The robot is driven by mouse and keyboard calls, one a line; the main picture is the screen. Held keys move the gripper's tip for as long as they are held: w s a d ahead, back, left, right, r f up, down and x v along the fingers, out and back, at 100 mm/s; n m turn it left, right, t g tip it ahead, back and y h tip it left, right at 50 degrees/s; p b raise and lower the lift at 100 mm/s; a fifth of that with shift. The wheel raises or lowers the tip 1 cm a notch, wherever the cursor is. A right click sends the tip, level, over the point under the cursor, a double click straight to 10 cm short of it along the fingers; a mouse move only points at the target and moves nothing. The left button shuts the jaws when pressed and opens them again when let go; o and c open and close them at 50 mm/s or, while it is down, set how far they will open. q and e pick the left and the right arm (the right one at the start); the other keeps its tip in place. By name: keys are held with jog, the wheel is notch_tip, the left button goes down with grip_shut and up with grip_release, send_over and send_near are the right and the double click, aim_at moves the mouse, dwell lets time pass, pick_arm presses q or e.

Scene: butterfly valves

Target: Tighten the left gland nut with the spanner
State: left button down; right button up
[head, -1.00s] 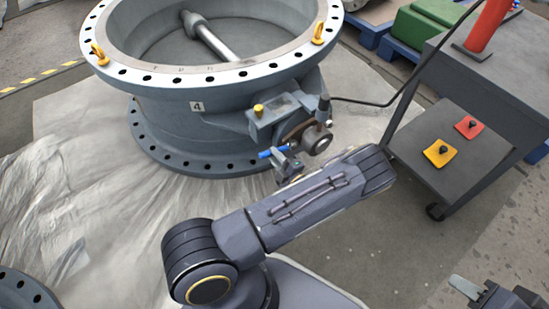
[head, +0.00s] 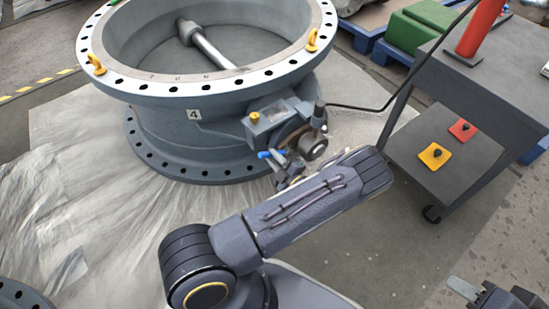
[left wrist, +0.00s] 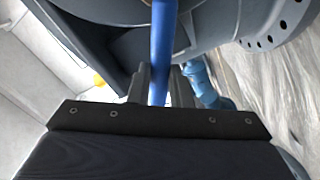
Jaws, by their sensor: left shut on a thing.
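The large grey valve (head: 180,140) marked 4 stands at the upper left, with its stem housing (head: 275,118) on its right side. My left gripper (head: 284,167) is beside that housing, shut on the blue spanner (head: 264,154). In the left wrist view the spanner's blue handle (left wrist: 162,45) runs up between the fingers (left wrist: 159,88) and out of the top edge. I cannot make out the spanner's head or the left gland nut. My right gripper (head: 468,290) is partly in view at the lower right corner; its jaw opening is unclear.
A lighter blue fitting (left wrist: 200,80) is close to the right of the fingers in the left wrist view. A dark cart (head: 465,165) carrying an orange pad (head: 434,156) and a red pad (head: 462,130) stands at the right. A black cable runs from the housing. Floor between is clear.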

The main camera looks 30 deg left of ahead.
pick_arm(q)
jog(key=shift+d, duration=0.1)
jog(key=v, duration=0.3)
jog(key=shift+s+d, duration=0.1)
dwell(0.7)
notch_tip(320, 180, down, 7)
jog(key=s+n+b, duration=0.1)
jog(key=n+b, duration=0.4)
jog(key=n, duration=0.3)
jog(key=shift+s+a+r+b, duration=0.2)
jog(key=shift+a+r+b, duration=0.1)
jog(key=shift+b, duration=0.1)
jog(key=shift+d, duration=0.15)
